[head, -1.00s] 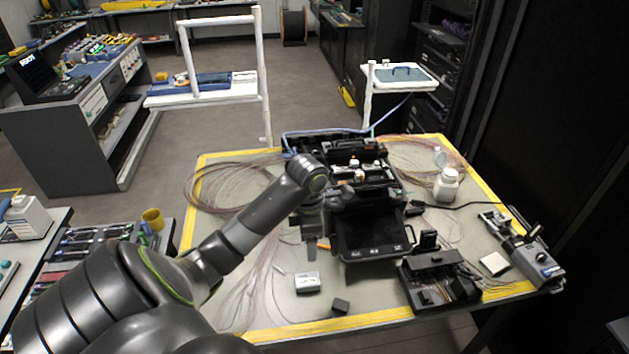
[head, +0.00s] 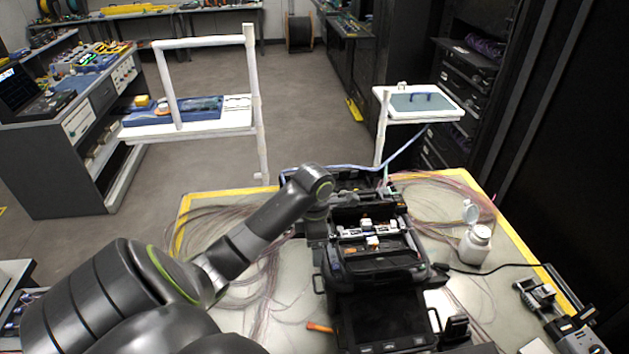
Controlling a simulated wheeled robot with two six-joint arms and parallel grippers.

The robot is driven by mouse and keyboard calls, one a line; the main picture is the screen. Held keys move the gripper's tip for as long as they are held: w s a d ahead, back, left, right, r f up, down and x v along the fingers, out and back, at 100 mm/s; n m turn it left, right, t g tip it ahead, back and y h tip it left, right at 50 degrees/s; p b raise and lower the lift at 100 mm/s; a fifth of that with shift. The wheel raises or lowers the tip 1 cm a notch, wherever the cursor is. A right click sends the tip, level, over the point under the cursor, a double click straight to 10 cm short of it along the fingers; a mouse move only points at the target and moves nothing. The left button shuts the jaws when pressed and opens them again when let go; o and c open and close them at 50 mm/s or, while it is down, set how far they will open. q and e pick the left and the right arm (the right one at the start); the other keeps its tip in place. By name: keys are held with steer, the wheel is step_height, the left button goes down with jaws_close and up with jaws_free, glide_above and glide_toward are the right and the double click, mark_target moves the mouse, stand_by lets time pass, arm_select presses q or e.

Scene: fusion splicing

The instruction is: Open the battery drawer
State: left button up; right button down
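The black fusion splicer (head: 374,272) stands on the table in the head view. Its top is open, with small white and orange parts inside, and its dark screen (head: 385,318) faces the front. I cannot make out the battery drawer or whether it is open. My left arm reaches in from the left. My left gripper (head: 318,240) hangs beside the left side of the splicer's body. Its fingertips are small and dark, so neither their gap nor any contact with the splicer is clear. My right gripper is not in view.
A white bottle (head: 475,245) with an open lid stands right of the splicer. A grey tool (head: 568,325) lies at the far right. Loose fibres (head: 222,225) cover the table's left side. An orange-tipped item (head: 320,327) lies left of the screen. A blue cable runs behind the splicer.

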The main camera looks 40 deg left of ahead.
mark_target(314, 282)
arm_select(q)
step_height(314, 282, down, 16)
steer(key=shift+a+r, duration=0.1)
steer(key=shift+r, duration=0.1)
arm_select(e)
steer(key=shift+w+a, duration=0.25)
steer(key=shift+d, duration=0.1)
